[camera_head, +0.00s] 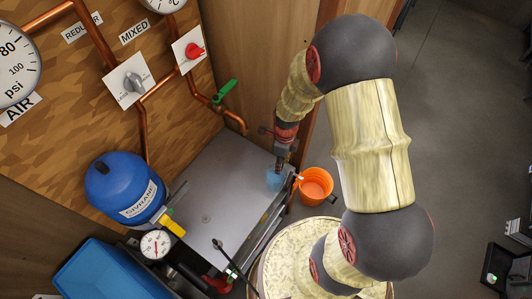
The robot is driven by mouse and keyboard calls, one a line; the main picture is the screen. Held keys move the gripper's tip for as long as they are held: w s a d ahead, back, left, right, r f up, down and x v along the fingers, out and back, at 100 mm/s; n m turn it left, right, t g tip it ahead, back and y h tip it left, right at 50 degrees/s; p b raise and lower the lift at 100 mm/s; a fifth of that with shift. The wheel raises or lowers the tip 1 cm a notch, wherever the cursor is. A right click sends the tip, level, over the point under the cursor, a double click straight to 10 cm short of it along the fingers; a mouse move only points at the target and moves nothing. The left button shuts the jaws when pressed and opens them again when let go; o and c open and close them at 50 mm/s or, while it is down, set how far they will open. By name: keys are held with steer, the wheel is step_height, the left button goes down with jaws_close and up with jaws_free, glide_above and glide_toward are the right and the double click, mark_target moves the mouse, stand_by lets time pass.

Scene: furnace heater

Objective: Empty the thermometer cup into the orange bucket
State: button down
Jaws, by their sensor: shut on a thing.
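The orange bucket (315,187) stands to the right of the grey metal worktop, lower than it, with its opening up. A small translucent light-blue cup (274,181) is at the worktop's right edge, left of the bucket. My gripper (281,166) is directly over the cup, shut on it at its upper part. The cup looks roughly upright, and its contents cannot be made out. Whether its base touches the worktop cannot be told. A small white piece (299,177) shows by the bucket's left rim, and I cannot tell what it is.
The grey worktop (215,195) is mostly bare. Copper pipes with a green-handled valve (226,91) run along the wooden panel. My arm spans the right middle.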

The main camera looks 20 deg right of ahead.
steer(key=s+d+r+p, duration=0.2)
steer(key=s+d, duration=0.1)
steer(key=s, duration=0.2)
steer(key=shift+s+d, duration=0.15)
steer(key=shift+d, duration=0.1)
stand_by(0.4)
steer(key=shift+r+p, duration=0.15)
steer(key=shift+p, duration=0.2)
step_height(320, 180, up, 3)
steer(key=p, duration=0.2)
steer(key=shift+p, duration=0.35)
stand_by(0.6)
